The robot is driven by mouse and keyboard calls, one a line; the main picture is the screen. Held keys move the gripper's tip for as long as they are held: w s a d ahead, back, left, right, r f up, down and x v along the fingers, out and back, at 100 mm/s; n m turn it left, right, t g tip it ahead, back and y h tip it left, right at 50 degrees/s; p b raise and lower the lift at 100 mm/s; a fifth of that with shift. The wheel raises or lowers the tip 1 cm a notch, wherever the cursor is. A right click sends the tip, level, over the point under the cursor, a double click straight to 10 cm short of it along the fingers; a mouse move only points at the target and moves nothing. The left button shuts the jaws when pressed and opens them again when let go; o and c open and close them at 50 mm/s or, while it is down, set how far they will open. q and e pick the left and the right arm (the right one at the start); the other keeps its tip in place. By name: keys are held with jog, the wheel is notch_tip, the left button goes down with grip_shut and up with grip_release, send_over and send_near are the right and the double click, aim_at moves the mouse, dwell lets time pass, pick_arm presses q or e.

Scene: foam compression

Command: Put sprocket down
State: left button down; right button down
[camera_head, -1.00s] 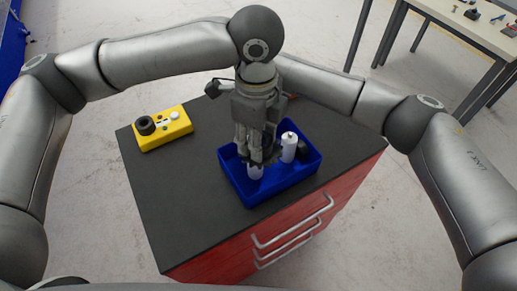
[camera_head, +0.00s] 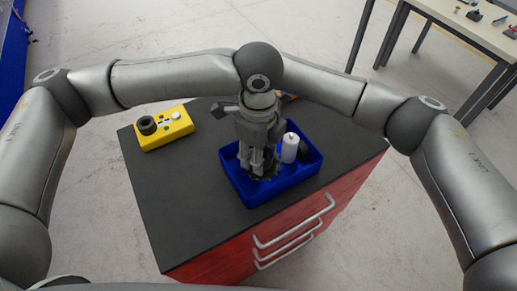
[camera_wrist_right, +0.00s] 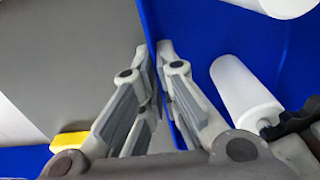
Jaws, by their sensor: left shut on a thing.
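My left gripper (camera_head: 260,168) points down into the blue bin (camera_head: 249,202) and is shut on the dark toothed sprocket (camera_head: 272,177). The sprocket is low inside the bin; I cannot tell whether it touches the floor. In the right wrist view a dark toothed part (camera_wrist_right: 299,122) shows at the right edge beside a white cylinder (camera_wrist_right: 240,90). The right gripper (camera_wrist_right: 158,52) has its fingertips close together at the bin's wall; whether they pinch it is unclear. In the head view the right gripper is hidden behind the left one.
A white cylinder (camera_head: 290,148) stands in the bin with a dark round part (camera_head: 303,151) beside it. A yellow box (camera_head: 166,130) with a black ring sits on the dark tabletop (camera_head: 170,195). The tabletop's front left is clear.

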jog(key=shift+d+f, duration=0.1)
jog(key=shift+f, duration=0.05)
pick_arm(q)
jog(key=c, duration=0.9)
grip_release()
notch_tip(320, 180, up, 13)
jog(key=shift+r, duration=0.1)
pick_arm(e)
jog(key=c, duration=1.6)
grip_release()
jog(key=shift+w, duration=0.15)
pick_arm(q)
jog(key=shift+w, duration=0.15)
pick_arm(e)
jog(key=shift+o, duration=0.2)
